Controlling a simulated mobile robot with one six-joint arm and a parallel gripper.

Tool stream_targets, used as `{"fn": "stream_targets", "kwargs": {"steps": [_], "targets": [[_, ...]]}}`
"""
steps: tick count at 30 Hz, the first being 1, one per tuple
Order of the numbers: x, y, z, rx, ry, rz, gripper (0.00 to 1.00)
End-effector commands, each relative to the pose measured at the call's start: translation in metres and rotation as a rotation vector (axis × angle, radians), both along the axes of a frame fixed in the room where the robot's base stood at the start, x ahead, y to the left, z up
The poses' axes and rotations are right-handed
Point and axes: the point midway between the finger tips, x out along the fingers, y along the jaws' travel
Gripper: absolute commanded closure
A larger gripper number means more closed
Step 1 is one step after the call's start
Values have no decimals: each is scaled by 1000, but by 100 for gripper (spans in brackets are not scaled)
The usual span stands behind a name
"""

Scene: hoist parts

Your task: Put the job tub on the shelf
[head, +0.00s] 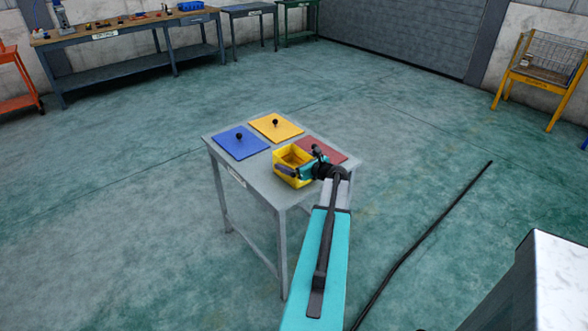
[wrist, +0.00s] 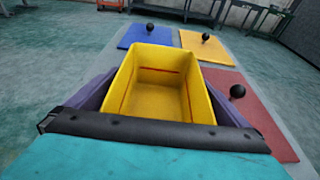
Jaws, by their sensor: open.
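The job tub appears to be the open yellow tub (head: 293,182), which looks empty and upright at the front of a small grey table (head: 248,184). My gripper (head: 302,162) is at the tub, with its fingers open. In the wrist view, the tub (wrist: 160,88) stands between the two dark fingers (wrist: 160,98), one along each side. Whether either finger touches the tub is unclear. I cannot tell which of the structures in view is the task's shelf. My arm hides part of the table's right side.
Blue (head: 240,143), yellow (head: 276,127) and red (head: 322,150) plates with black knobs lie on the table. A workbench (head: 125,30) with a lower shelf stands at the back left. A yellow stand with a wire basket (head: 548,58) is at the right. Open green floor surrounds the table.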

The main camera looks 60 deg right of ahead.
Motion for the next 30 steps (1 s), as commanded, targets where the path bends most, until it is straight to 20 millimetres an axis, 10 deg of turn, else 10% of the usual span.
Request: {"fn": "stream_targets", "kwargs": {"steps": [9,18,30], "targets": [[0,0,0,0,0,1,0],[1,0,1,0,-1,1,51],[1,1,5,-1,-1,1,52]]}}
